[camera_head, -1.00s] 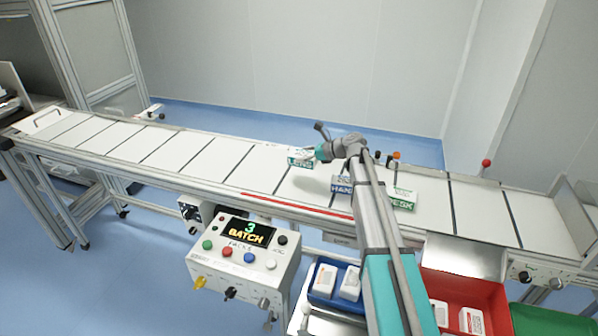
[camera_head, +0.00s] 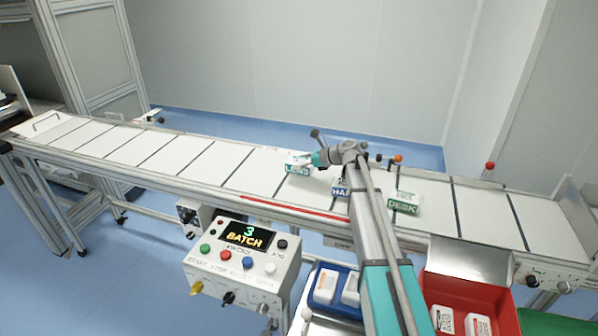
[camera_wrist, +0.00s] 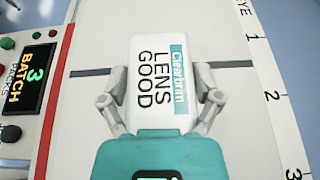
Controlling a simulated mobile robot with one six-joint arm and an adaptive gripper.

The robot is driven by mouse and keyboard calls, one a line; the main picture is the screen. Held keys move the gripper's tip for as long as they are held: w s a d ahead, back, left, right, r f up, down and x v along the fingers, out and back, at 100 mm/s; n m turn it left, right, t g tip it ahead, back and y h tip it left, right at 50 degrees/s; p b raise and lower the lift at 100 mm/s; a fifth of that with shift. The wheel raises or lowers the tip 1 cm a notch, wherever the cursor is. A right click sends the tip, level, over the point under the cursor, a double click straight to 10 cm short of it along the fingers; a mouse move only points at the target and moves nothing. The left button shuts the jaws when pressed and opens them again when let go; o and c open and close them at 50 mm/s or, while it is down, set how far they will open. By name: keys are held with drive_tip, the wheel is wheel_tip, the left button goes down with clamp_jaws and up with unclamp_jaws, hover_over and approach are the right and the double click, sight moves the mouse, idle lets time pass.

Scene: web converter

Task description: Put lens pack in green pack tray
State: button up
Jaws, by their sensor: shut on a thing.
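The lens pack (camera_wrist: 155,62) is a white box with a teal band and the words "LENS GOOD" in the wrist view. My gripper (camera_wrist: 161,100) is shut on it, with a finger against each side. In the head view the lens pack (camera_head: 298,164) is at the end of my gripper (camera_head: 313,158), over the white conveyor; any gap below it is hard to tell. The green pack tray (camera_head: 560,323) is at the lower right corner, mostly cut off by the frame edge.
A pack marked "DESK" (camera_head: 404,203) and a blue-labelled pack (camera_head: 341,190) stand on the belt by my arm. The red tray (camera_head: 468,284) and blue tray (camera_head: 330,270) hold white packs. A control box (camera_head: 243,262) stands in front. The belt's left is clear.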

drive_tip(key=shift+f+b, duration=1)
drive_tip(key=shift+f, duration=0.35)
drive_tip(key=shift+f, duration=0.1)
drive_tip(key=o, duration=1)
drive_tip(key=shift+r, duration=0.25)
drive_tip(key=p+v, duration=0.4)
drive_tip(key=v, duration=0.6)
drive_tip(key=shift+s+d+r, duration=0.15)
drive_tip(key=shift+s+d, duration=0.05)
drive_tip(key=shift+d, duration=0.05)
drive_tip(key=shift+s+d+r+p, duration=0.1)
drive_tip(key=shift+s+d+p, duration=0.1)
drive_tip(key=shift+d, duration=0.1)
drive_tip(key=shift+s+d+r+p, duration=0.1)
drive_tip(key=shift+d+p, duration=0.05)
drive_tip(key=shift+d, duration=0.2)
drive_tip(key=shift+w, duration=0.1)
